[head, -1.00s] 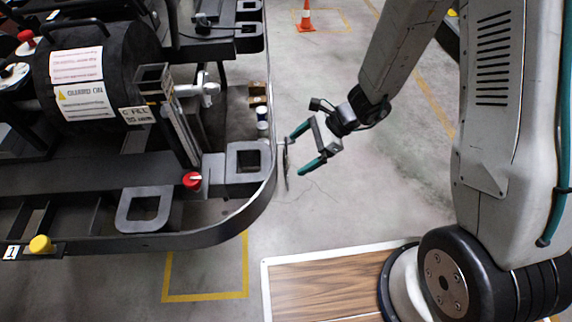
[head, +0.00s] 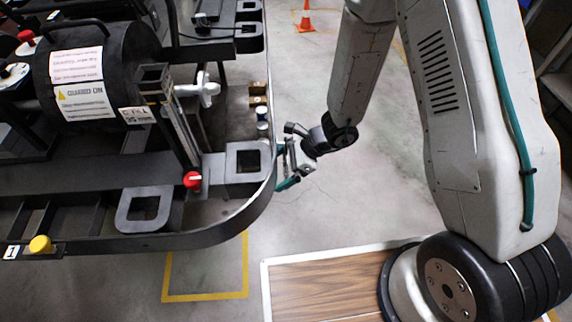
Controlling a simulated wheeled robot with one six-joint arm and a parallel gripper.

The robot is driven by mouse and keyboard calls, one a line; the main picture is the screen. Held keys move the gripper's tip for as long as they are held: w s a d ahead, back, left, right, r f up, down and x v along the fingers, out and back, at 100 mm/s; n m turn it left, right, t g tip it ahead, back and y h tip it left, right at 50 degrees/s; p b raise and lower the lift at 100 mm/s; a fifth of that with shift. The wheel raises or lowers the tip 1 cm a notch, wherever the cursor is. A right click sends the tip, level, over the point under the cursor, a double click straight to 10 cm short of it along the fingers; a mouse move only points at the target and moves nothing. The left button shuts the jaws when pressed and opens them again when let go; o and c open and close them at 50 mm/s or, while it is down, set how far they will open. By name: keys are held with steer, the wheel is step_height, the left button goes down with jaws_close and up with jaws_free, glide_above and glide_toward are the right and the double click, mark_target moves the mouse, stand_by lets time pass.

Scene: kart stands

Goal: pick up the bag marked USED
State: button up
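I cannot make out any bag marked USED in the head view. My gripper (head: 282,167) is beside the outer rail of the dark kart (head: 205,237), at its right side. Its two teal fingers are spread apart, one above the other in the picture, and their tips reach the rail's edge. I see nothing between the fingers, though the rail partly hides the tips. I cannot tell whether they touch the rail.
The kart carries a black drum with labels (head: 100,75), a red knob (head: 192,180) and a yellow knob (head: 40,245). Small boxes (head: 258,100) lie beyond the rail. A wood-patterned panel (head: 325,285) is on the near floor. An orange cone (head: 305,18) stands far back. The middle floor is clear.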

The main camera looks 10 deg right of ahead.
steer(key=c, duration=0.9)
steer(key=shift+o, duration=0.2)
